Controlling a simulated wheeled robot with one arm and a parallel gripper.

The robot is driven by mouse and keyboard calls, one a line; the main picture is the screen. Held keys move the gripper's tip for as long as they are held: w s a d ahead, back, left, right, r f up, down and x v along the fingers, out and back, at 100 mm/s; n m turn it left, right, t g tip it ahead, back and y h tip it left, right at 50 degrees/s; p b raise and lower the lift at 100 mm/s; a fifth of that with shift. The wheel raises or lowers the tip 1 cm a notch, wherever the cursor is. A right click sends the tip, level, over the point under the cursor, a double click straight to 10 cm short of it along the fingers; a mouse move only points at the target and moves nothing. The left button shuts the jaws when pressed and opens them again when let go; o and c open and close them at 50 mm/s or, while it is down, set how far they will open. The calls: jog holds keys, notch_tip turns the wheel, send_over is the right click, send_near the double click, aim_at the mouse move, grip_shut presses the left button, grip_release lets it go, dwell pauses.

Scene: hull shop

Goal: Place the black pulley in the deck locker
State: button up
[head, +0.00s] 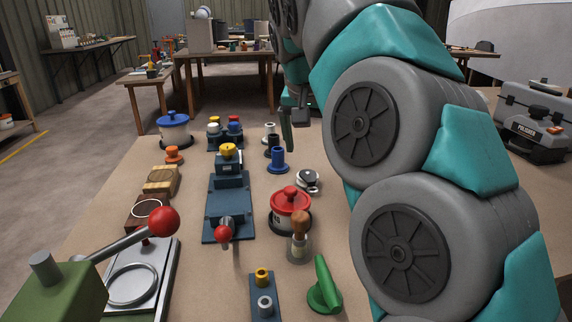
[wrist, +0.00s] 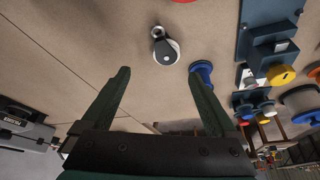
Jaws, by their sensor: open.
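The black pulley (head: 308,180), with a silver wheel and a small eye, lies on the brown bench, right of the blue spool (head: 278,161). In the wrist view the pulley (wrist: 165,47) shows beyond my fingertips, roughly centred between them, and not touched. My gripper (wrist: 160,76) is open and empty, its two dark fingers wide apart. In the head view the gripper (head: 288,128) is partly hidden by my arm and hangs over the far part of the bench. I cannot tell for certain which thing is the deck locker.
A red-lidded pot (head: 290,211) stands near the pulley. A blue clamp device (head: 228,195) and a blue-lidded pot (head: 173,130) are to the left. A grey polisher case (head: 535,120) is at the right. A grey box (head: 200,36) stands on a back table.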

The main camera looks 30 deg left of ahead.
aim_at(308, 173)
jog(key=shift+w+a, duration=0.2)
jog(key=shift+a, duration=0.15)
jog(key=shift+w+a+f, duration=0.15)
jog(key=shift+f, duration=0.15)
jog(key=shift+s+b+x, duration=0.2)
jog(key=shift+b+x, duration=0.65)
jog(key=shift+x, duration=0.9)
jog(key=shift+s+b+x, duration=0.15)
jog(key=shift+b+x, duration=0.65)
jog(key=shift+x, duration=0.95)
jog(key=shift+a+f, duration=0.1)
jog(key=shift+f, duration=0.05)
grip_shut()
